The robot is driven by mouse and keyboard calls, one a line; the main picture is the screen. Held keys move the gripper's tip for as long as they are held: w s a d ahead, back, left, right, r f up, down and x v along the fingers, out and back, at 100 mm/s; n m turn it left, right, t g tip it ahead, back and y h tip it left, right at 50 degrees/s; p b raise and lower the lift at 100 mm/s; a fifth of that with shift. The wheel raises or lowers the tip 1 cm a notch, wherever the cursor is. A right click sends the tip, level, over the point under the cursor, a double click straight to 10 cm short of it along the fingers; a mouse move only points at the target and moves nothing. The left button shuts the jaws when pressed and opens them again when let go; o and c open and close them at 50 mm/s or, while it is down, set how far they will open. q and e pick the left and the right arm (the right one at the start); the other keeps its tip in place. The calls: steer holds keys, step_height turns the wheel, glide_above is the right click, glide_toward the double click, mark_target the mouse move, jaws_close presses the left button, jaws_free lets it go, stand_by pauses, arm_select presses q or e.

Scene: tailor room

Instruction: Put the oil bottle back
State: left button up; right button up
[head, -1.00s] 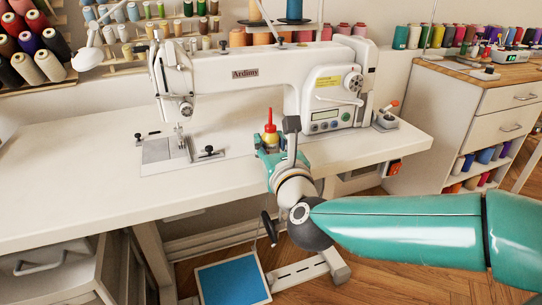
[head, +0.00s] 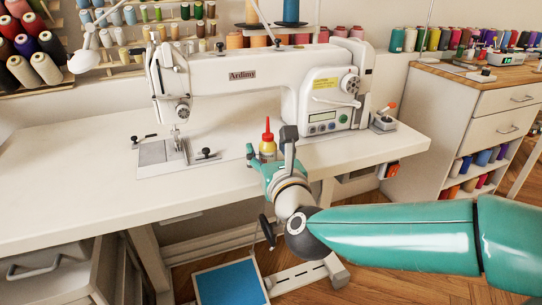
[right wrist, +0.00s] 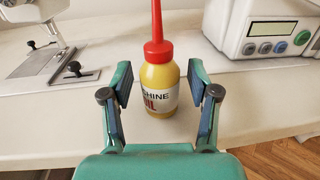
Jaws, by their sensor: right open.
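The oil bottle (head: 267,146) is yellow with a red cap and nozzle and stands upright on the white table, in front of the sewing machine. In the right wrist view the bottle (right wrist: 160,86) shows its label and stands between the two fingertips, with a gap on each side. My right gripper (head: 266,159) is open at the bottle; its spread fingers (right wrist: 160,92) flank the bottle in the right wrist view. In the head view the gripper hides the bottle's base. My left gripper is not in view.
The sewing machine (head: 235,80) stands just behind the bottle. The white table (head: 80,185) is clear on the left. A small device with a red-tipped lever (head: 384,119) sits near the right end. A drawer cabinet (head: 485,105) with thread spools stands at the right.

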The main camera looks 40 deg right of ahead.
steer(key=shift+r, duration=0.15)
steer(key=p+v, duration=0.1)
steer(key=v, duration=0.4)
steer(key=shift+s+a+r, duration=0.1)
steer(key=shift+s+a, duration=0.1)
steer(key=shift+s, duration=0.15)
steer(key=b, duration=0.2)
glide_toward(270, 153)
steer(key=shift+s, duration=0.25)
steer(key=shift+s, duration=0.1)
